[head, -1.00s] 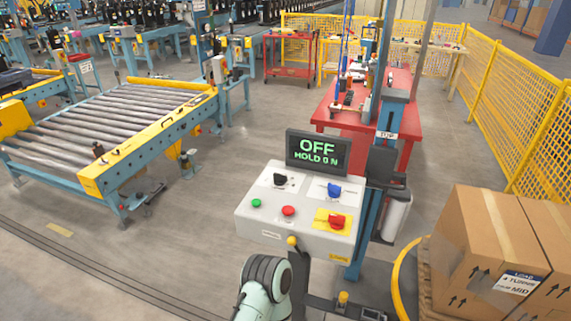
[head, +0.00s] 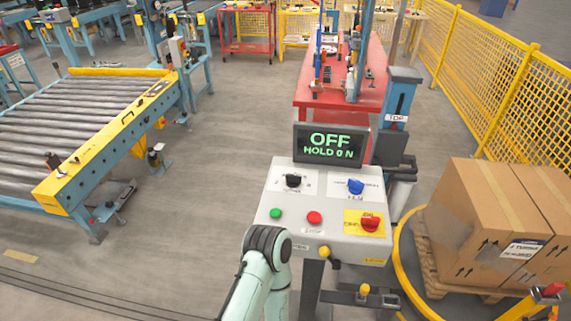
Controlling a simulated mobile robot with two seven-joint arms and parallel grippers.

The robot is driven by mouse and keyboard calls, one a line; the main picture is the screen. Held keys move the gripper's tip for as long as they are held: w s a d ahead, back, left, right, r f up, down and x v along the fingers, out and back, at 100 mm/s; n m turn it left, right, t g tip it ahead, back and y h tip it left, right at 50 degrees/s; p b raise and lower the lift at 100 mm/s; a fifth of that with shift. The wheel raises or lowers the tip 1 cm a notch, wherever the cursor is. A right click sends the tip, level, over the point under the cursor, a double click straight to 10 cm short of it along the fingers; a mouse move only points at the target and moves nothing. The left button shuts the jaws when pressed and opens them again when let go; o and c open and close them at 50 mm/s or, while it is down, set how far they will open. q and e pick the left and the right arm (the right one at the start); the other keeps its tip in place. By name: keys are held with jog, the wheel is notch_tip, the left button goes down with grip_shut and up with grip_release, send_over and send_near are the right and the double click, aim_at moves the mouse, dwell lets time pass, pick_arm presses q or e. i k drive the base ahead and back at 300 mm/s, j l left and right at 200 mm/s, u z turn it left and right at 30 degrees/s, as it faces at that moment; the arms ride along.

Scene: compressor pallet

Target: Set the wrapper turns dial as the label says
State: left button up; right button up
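The grey control box (head: 328,238) stands upright in front of me. It has a black knob (head: 292,181) at upper left and a blue knob (head: 356,186) at upper right, both on white plates. Their printing is too small to tell which is the turns dial. The display (head: 330,145) above reads "OFF" and "HOLD 0 N". A white and blue label (head: 522,249) is on a carton at right; its small text is hard to read but seems to include "TURNS" and "MID". One arm of mine rises below the box; neither gripper shows.
The box also has a green button (head: 276,213), a red button (head: 314,218) and a red switch (head: 370,222) on yellow. Cartons (head: 470,205) stand on a wooden pallet (head: 432,276) inside a yellow ring (head: 402,270). A roller conveyor (head: 75,120) is at left, with clear floor between.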

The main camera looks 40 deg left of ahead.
aim_at(293, 181)
jog(key=k+j, duration=0.1)
jog(key=j, duration=0.45)
jog(key=j+z, duration=0.1)
jog(key=j, duration=0.45)
jog(key=k+j, duration=0.15)
jog(key=j, duration=0.4)
jog(key=k+j+z, duration=0.1)
jog(key=j, duration=0.45)
